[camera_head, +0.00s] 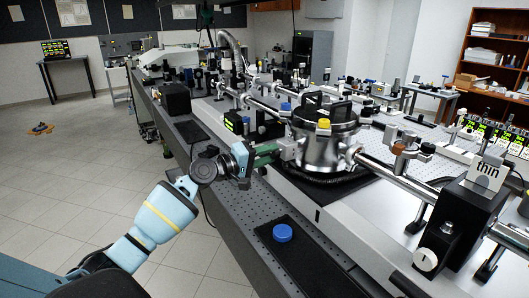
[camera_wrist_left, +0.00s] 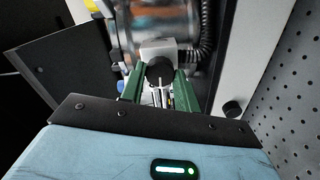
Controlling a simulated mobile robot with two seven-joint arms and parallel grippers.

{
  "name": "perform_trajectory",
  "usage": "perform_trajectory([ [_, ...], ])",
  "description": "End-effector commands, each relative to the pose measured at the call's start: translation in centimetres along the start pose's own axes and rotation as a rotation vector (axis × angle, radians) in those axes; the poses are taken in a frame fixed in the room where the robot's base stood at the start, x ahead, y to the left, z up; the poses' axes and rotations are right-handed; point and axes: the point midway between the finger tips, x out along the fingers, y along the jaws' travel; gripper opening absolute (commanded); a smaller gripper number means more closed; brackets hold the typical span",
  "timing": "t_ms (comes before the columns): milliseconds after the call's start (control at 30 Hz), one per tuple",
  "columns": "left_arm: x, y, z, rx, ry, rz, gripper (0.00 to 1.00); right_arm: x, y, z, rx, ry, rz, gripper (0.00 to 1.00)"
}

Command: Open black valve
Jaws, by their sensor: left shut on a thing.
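My left gripper (camera_head: 277,153) reaches in from the left, beside the round steel chamber (camera_head: 326,152). In the left wrist view, the green fingers of my left gripper (camera_wrist_left: 159,88) are closed around a black valve knob (camera_wrist_left: 160,71). The knob sits in front of a pale block (camera_wrist_left: 158,48) on the side of the chamber (camera_wrist_left: 160,20). In the head view the knob is mostly hidden by the fingers, and its turn position cannot be told. My right gripper is not in view.
A blue cap (camera_head: 282,233) lies on a black mat on the optical table's near edge. A black box labelled "thin" (camera_head: 475,205) stands on the right. Steel beam tubes (camera_head: 405,183) join the chamber. A black ribbed hose (camera_wrist_left: 206,35) runs close to the right of the fingers.

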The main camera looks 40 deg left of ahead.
Motion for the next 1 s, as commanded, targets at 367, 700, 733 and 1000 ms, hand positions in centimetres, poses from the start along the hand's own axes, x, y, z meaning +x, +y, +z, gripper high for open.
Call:
perform_trajectory([
  [367,-0.01,0.13,-0.12,-0.079,0.003,0.003,0.09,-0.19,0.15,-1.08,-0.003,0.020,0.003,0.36],
  [700,0.00,0.07,-0.10,-0.083,0.003,0.002,0.09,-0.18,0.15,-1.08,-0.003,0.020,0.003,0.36],
  [733,0.00,0.08,-0.10,-0.083,0.003,0.002,0.09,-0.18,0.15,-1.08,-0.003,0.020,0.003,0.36],
  [1000,0.00,0.04,-0.06,-0.081,0.001,0.001,0.53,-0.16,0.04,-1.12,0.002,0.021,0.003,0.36],
])
